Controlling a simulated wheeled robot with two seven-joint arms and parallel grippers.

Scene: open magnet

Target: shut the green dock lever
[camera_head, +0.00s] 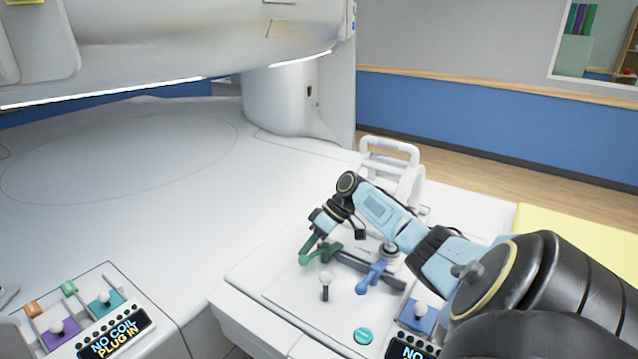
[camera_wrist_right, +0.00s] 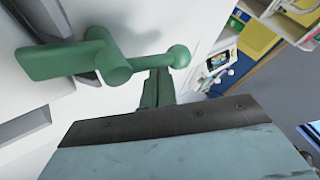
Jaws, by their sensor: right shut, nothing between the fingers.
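The green dock lever (camera_head: 329,249) is on the white dock panel, with its ball end (camera_head: 304,260) pointing to the left in the head view. In the right wrist view the lever (camera_wrist_right: 108,66) shows its flat bar, round hub and ball knob close up. My right gripper (camera_head: 307,246) has dark green fingers and reaches down just behind the ball end. In the wrist view the fingers (camera_wrist_right: 157,88) are shut and empty, close beside the lever's arm and knob. I cannot tell whether they touch it. My left gripper is not in view.
A blue lever (camera_head: 374,278) sits to the right of the green one, near a dark slot. A white ball-topped stick (camera_head: 325,284) stands in front, and a teal button (camera_head: 363,336) lies nearer. A white handle frame (camera_head: 390,150) stands behind my right arm.

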